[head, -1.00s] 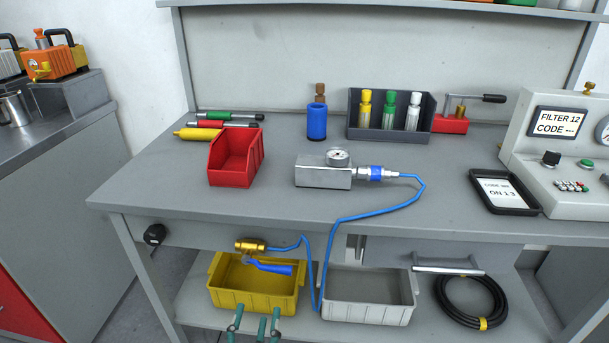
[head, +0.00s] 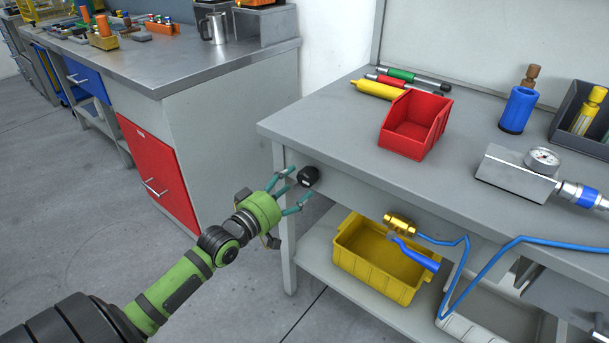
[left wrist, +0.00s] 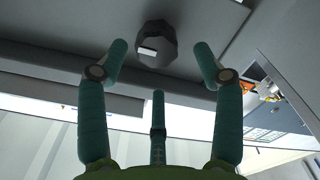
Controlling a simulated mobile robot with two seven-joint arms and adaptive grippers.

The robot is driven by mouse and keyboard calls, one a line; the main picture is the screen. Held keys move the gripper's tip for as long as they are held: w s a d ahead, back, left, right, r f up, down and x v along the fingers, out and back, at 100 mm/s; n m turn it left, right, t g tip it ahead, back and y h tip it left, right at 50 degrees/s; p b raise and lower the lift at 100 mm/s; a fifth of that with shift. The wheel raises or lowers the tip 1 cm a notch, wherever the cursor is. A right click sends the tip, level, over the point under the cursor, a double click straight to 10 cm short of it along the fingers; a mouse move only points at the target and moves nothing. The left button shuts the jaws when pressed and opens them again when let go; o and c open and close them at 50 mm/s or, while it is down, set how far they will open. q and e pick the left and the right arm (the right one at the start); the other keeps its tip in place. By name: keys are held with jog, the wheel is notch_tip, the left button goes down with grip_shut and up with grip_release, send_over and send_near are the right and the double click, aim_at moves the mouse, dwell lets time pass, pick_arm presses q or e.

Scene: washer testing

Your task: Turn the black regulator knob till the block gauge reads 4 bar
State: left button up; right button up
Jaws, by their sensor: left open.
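The black regulator knob (head: 308,177) sits on the front edge of the grey workbench, near its left end. It also shows in the left wrist view (left wrist: 156,46), with a small white mark on its face. My left gripper (head: 293,190) is open just in front of the knob, its teal fingers pointing at it. In the left wrist view the fingertips (left wrist: 160,62) are spread to either side of the knob, apart from it. The block gauge (head: 542,160) stands on a grey metal block (head: 516,175) on the bench; its reading is too small to tell. My right gripper is out of view.
A blue hose (head: 520,240) runs to the block. A red bin (head: 415,125) stands on the bench. The floor left of the bench is clear.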

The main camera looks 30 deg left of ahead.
aim_at(302, 179)
pick_arm(q)
jog(key=shift+w+d+b, duration=0.15)
jog(key=shift+w+b, duration=0.05)
jog(key=shift+w, duration=1.15)
jog(key=shift+w+d+b, duration=0.15)
jog(key=shift+w, duration=1.2)
jog(key=shift+r, duration=0.1)
jog(key=c, duration=1.1)
